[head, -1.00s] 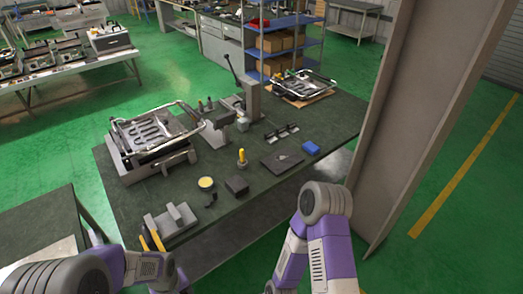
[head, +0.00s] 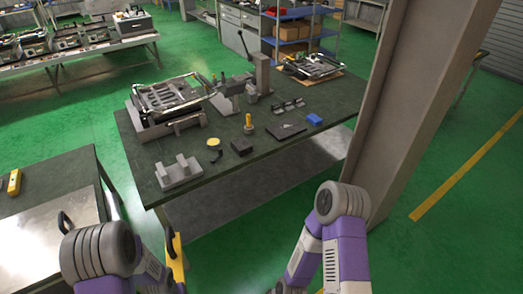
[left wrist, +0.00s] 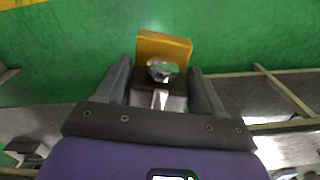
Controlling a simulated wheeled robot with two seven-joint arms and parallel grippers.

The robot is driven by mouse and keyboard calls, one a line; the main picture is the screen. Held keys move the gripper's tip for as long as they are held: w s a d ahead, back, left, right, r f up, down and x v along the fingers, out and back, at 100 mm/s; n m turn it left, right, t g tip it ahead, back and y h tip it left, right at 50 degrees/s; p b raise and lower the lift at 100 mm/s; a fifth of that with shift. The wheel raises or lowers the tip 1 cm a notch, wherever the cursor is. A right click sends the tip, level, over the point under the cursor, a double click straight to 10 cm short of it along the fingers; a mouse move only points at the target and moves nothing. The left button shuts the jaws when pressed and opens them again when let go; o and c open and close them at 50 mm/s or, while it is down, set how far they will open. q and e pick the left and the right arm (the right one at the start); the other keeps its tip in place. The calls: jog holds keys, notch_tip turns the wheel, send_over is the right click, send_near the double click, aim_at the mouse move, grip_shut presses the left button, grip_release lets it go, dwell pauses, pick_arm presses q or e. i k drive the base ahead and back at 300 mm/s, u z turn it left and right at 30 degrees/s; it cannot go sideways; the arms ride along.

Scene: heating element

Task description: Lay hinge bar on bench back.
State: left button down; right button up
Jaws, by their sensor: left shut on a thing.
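A yellow bar (head: 176,268), which I take to be the hinge bar, is held by my left gripper (head: 170,250) beside the bench's near left corner. Much of it is hidden by my arm in the head view. In the left wrist view the yellow bar (left wrist: 165,46), with a silver fitting, sits between the dark fingers of my left gripper (left wrist: 160,75), with green floor behind it. The dark green bench (head: 215,185) stands ahead. My right arm shows at the right, but its gripper is out of view.
On the bench are a grey cradle (head: 178,174), a framed heating unit (head: 170,97), a yellow-handled tool (head: 249,123) and a blue box (head: 314,119). A side table (head: 45,190) stands at the left. A thick post (head: 405,100) rises at the right.

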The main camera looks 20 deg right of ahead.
aim_at(355, 95)
jog(key=z, duration=0.55)
jog(key=k, duration=0.75)
jog(key=z, duration=1)
jog(key=k, duration=0.55)
jog(key=z, duration=0.75)
jog(key=i, duration=1.25)
jog(key=z, duration=0.25)
jog(key=i, duration=4.35)
jog(key=u, duration=0.35)
jog(key=i, duration=1.45)
jog(key=u, duration=1.15)
jog(key=i, duration=0.75)
jog(key=u, duration=0.95)
